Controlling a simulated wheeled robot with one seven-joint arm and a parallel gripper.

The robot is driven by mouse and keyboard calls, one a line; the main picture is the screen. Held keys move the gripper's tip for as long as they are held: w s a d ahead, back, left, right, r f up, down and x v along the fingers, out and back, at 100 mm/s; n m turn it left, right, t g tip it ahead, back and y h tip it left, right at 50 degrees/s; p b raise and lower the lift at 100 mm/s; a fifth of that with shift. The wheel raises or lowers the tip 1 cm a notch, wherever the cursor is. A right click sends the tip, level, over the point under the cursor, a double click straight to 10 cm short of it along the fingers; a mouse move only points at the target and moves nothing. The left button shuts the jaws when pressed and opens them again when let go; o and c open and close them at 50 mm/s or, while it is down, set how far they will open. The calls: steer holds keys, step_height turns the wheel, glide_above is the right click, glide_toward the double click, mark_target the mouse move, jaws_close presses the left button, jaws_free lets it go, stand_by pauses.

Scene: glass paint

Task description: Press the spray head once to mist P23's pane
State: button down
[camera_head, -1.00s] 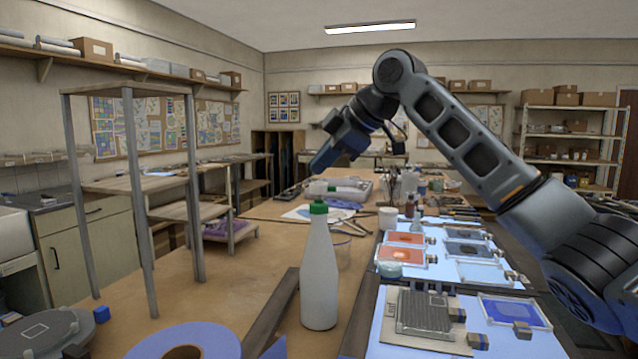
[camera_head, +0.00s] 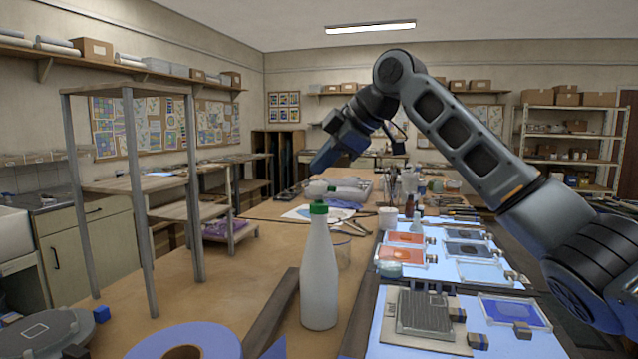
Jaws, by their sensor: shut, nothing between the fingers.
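A white spray bottle (camera_head: 319,275) with a green collar (camera_head: 318,209) stands upright on the bench in the front middle. Its pale spray head (camera_head: 317,190) sits on top, with a small nozzle pointing right. My gripper (camera_head: 319,166) is shut and empty, tilted down just above the spray head in the picture. I cannot tell whether they touch. Panes with orange, grey and blue paint lie on the lit panel at right, among them an orange pane (camera_head: 402,256) and a blue pane (camera_head: 510,310). No label is readable, so I cannot tell which is P23's.
A blue tape roll (camera_head: 215,340) lies at front left, near dark strips (camera_head: 272,312) beside the bottle. Bare bench (camera_head: 225,285) lies left of the bottle.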

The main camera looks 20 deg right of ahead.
mark_target(323, 183)
steer(key=shift+f, duration=0.15)
steer(key=shift+f, duration=0.25)
steer(key=shift+f, duration=0.75)
stand_by(1.2)
steer(key=shift+r, duration=0.15)
steer(key=shift+r+p, duration=0.85)
steer(key=shift+r, duration=0.15)
steer(key=shift+r, duration=0.15)
step_height(323, 183, up, 5)
steer(key=p, duration=0.4)
stand_by(0.4)
